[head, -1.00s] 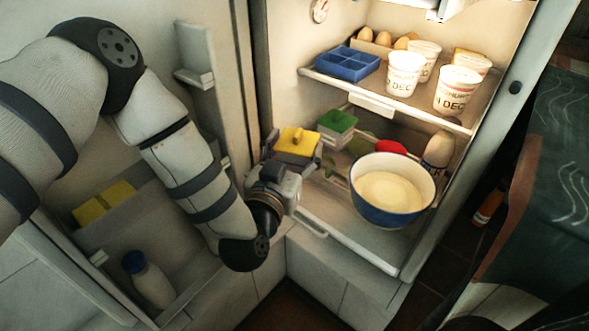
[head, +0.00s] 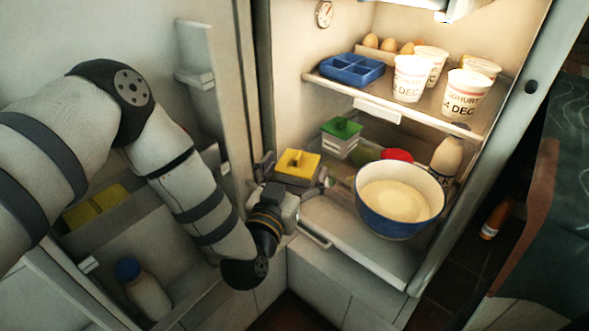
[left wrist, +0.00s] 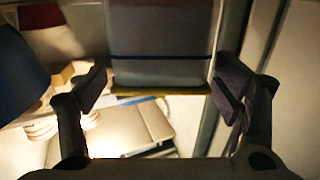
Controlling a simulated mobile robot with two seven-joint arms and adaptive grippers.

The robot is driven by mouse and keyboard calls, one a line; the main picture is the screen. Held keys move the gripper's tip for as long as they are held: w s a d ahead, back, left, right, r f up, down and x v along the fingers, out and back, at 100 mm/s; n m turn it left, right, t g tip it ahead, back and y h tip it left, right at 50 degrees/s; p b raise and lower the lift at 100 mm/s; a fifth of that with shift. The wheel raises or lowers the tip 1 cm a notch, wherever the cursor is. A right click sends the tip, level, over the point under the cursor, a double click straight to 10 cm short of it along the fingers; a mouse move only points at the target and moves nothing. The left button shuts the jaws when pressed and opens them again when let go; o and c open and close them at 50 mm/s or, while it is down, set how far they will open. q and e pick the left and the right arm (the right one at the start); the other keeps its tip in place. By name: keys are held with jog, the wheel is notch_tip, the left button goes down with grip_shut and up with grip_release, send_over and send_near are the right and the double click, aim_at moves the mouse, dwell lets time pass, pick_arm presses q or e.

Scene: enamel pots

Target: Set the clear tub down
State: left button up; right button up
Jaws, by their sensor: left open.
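The clear tub with a yellow lid (head: 298,164) stands at the left front of the lower fridge shelf (head: 350,243), seen in the head view. In the left wrist view its greyish, see-through body (left wrist: 160,40) hangs between the fingers, with a dark line across it and a yellow edge below. My left gripper (head: 293,172) is open around the tub, one finger on each side; the left wrist view (left wrist: 162,90) shows gaps beside it. The tub's base is hidden behind the gripper in the head view. My right gripper is not in view.
A blue-and-white bowl (head: 400,220) of pale mix stands to the right on the shelf. A green-lidded tub (head: 341,138) and a bottle (head: 445,160) are behind. Yoghurt cups (head: 408,78) and a blue tray (head: 345,68) fill the upper shelf. The fridge door is at left.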

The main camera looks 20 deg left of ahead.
pick_arm(q)
jog(key=shift+s+r, duration=0.15)
jog(key=shift+r, duration=0.1)
jog(key=s+p, duration=0.8)
jog(key=s, duration=0.3)
jog(key=shift+s+d+p, duration=0.25)
jog(key=shift+s+p, duration=0.1)
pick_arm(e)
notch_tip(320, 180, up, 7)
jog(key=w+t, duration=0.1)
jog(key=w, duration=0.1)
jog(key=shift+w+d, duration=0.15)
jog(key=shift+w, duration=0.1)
pick_arm(q)
jog(key=shift+f, duration=0.1)
